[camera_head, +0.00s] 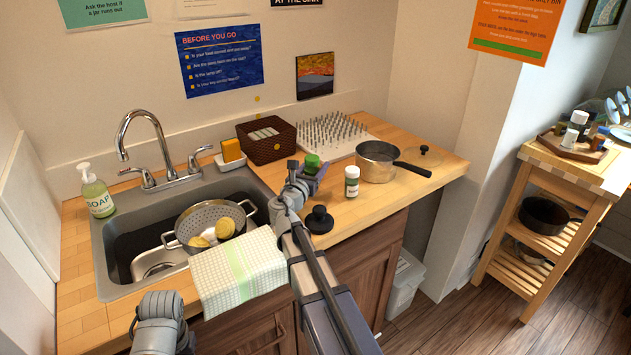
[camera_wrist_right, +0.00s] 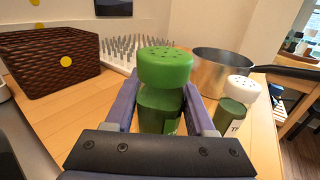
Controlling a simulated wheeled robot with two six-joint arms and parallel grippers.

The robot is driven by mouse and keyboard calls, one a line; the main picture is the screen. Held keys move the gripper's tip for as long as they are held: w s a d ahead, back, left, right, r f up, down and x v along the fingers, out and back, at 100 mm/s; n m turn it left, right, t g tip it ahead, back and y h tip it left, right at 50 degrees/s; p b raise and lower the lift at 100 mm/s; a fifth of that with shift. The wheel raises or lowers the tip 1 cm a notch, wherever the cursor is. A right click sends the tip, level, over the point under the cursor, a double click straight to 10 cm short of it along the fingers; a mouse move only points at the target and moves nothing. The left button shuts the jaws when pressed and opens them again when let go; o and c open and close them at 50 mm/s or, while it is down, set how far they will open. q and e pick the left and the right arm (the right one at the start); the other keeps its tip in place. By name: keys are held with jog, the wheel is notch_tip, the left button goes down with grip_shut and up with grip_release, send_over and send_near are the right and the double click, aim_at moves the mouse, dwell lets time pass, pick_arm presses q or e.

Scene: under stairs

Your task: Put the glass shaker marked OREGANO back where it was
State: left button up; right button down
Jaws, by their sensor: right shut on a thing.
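A glass shaker with a green cap (camera_head: 312,160) and green contents is between the fingers of my right gripper (camera_head: 316,175). The wrist view shows the same green-capped shaker (camera_wrist_right: 165,68) upright, with the right gripper (camera_wrist_right: 160,105) shut on it. Its label is mostly hidden, so I cannot read OREGANO, and its base is hidden too. A second shaker with a white cap (camera_head: 352,181) stands on the counter just to the right, apart from the gripper; it also shows in the wrist view (camera_wrist_right: 236,104). Of my left arm only a grey link shows at the bottom left.
A steel saucepan (camera_head: 376,163) stands behind the white-capped shaker. A white spiked rack (camera_head: 340,148) and brown basket (camera_head: 262,150) are farther back. A black round knob-topped object (camera_head: 319,220) sits near the front edge. The sink with a colander (camera_head: 208,215) is left. A wooden cart (camera_head: 570,170) stands right.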

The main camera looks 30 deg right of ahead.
notch_tip(320, 180, down, 4)
jog(key=b, duration=0.3)
jog(key=shift+r, duration=0.25)
jog(key=c, duration=0.5)
grip_release()
